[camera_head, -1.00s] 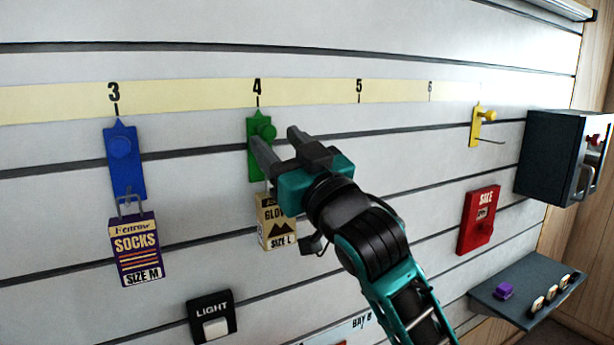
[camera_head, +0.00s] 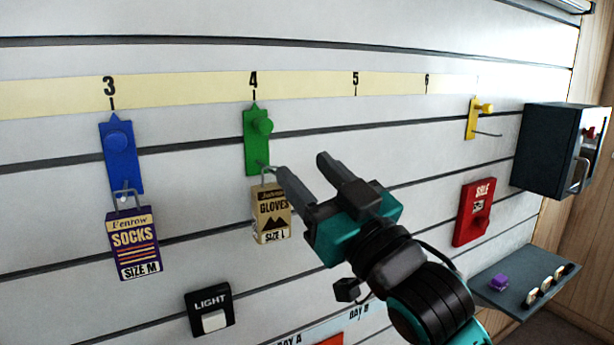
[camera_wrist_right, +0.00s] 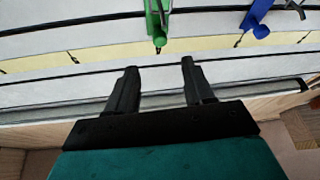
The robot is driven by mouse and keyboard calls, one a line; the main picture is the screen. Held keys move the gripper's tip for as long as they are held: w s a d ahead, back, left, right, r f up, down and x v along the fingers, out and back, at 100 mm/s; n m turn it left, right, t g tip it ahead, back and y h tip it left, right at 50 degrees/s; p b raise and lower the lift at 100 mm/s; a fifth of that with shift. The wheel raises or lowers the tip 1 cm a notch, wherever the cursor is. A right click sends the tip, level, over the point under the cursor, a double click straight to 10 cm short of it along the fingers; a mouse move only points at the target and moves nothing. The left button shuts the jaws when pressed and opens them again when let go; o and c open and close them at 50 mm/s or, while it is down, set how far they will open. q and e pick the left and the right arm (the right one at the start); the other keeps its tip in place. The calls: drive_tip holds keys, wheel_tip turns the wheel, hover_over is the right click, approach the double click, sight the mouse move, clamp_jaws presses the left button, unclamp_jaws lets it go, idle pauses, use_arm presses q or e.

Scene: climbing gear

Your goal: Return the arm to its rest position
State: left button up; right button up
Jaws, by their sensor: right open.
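My right gripper (camera_head: 302,172) is open and empty in the head view, in front of the slatted wall just right of the gloves packet (camera_head: 271,214). The packet hangs from the green hook (camera_head: 257,140) below number 4. In the right wrist view, my two open fingers (camera_wrist_right: 156,82) have nothing between them, and the green hook (camera_wrist_right: 155,22) shows beyond them. My right arm comes in from the lower right of the head view. My left gripper is not in view.
A socks packet (camera_head: 134,244) hangs from the blue hook (camera_head: 121,155) at the left. A light switch (camera_head: 211,310) is below. At the right are an empty yellow hook (camera_head: 472,119), a red box (camera_head: 474,212), a dark cabinet (camera_head: 548,150) and a shelf (camera_head: 515,297).

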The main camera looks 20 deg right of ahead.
wheel_tip(320, 180, down, 27)
drive_tip(key=m+g+h+p, duration=0.1)
drive_tip(key=g+h, duration=0.1)
drive_tip(key=g, duration=0.4)
drive_tip(key=s+a+f+g, duration=0.1)
drive_tip(key=s+f+g, duration=0.1)
drive_tip(key=s+f, duration=0.4)
drive_tip(key=s+f+g+p, duration=0.1)
drive_tip(key=s+f+g, duration=0.2)
drive_tip(key=f, duration=1)
drive_tip(key=s, duration=0.3)
drive_tip(key=shift+s+a+f+m, duration=0.3)
drive_tip(key=shift+s+a+f, duration=0.05)
drive_tip(key=shift+s, duration=0.05)
drive_tip(key=shift+c, duration=0.3)
